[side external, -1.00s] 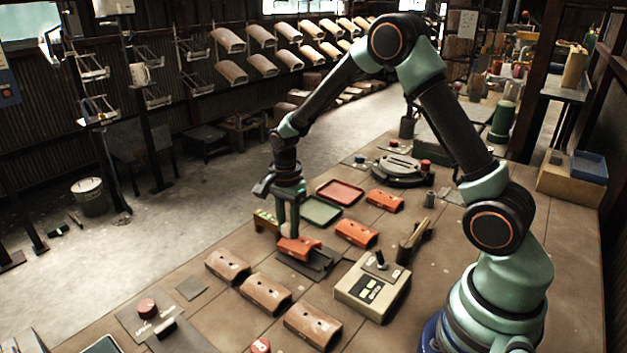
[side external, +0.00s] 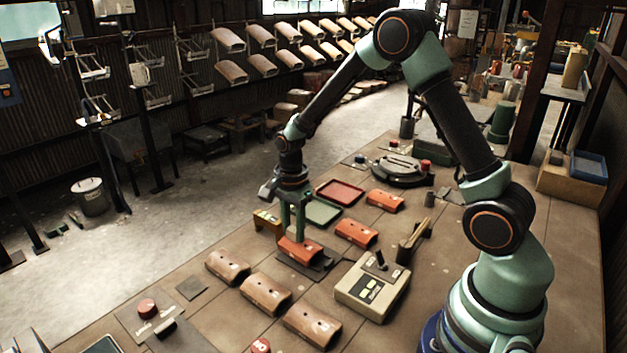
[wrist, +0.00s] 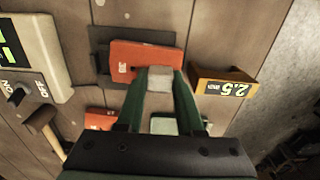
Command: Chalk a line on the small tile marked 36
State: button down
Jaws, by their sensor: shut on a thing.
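My gripper (side external: 292,236) points down over an orange-red curved tile (side external: 299,252), which lies on a dark plate (side external: 322,270) on the bench. In the wrist view, my green fingers (wrist: 160,84) close on a small pale block (wrist: 159,79), probably the chalk. It overlaps the near edge of the orange tile (wrist: 140,58); I cannot tell whether it touches. No number 36 and no chalk line can be made out on this tile. Two other orange tiles lie further back, one in the middle (side external: 356,233) and one behind it (side external: 385,201).
Several brown tiles (side external: 266,293) lie at the front. A switch box (side external: 371,288) and a mallet (side external: 413,240) lie to the right. Green (side external: 322,211) and red (side external: 341,192) trays lie behind.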

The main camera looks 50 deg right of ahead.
jog(key=shift+f, duration=0.1)
jog(key=shift+w, duration=0.8)
notch_tip(320, 180, up, 7)
dwell(0.9)
dwell(0.5)
